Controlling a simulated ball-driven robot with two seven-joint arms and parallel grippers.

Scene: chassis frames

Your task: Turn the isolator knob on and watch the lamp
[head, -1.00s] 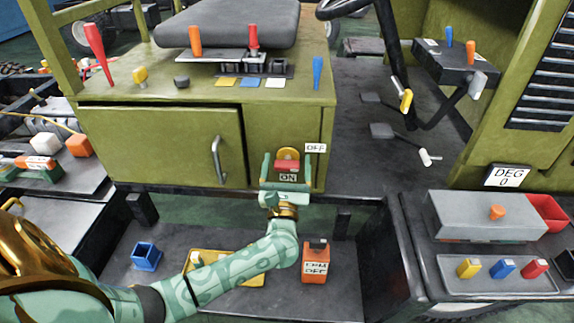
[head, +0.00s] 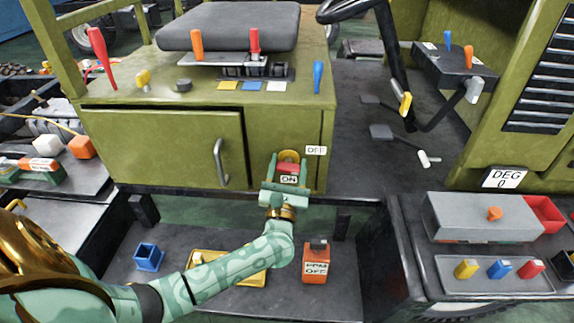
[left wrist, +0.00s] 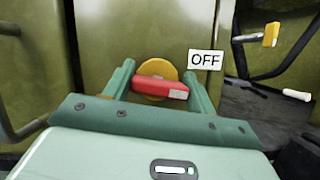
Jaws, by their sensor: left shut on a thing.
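The isolator knob is a red bar handle (head: 288,168) on a yellow round plate (head: 289,155), on the green cabinet front. The handle lies nearly level in the left wrist view (left wrist: 160,87). My left gripper (head: 287,172) is shut on the handle, one finger at each end; its fingers also show in the left wrist view (left wrist: 160,90). An OFF label (head: 316,150) is right of the knob and an ON label (head: 289,179) below it. I cannot pick out the lamp for sure. My right gripper is out of view.
The cabinet has a door with a handle (head: 220,162) left of the knob. An orange box (head: 316,268) and a blue bin (head: 148,257) stand on the shelf below. Coloured levers stand above. A grey box (head: 480,217) is at right.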

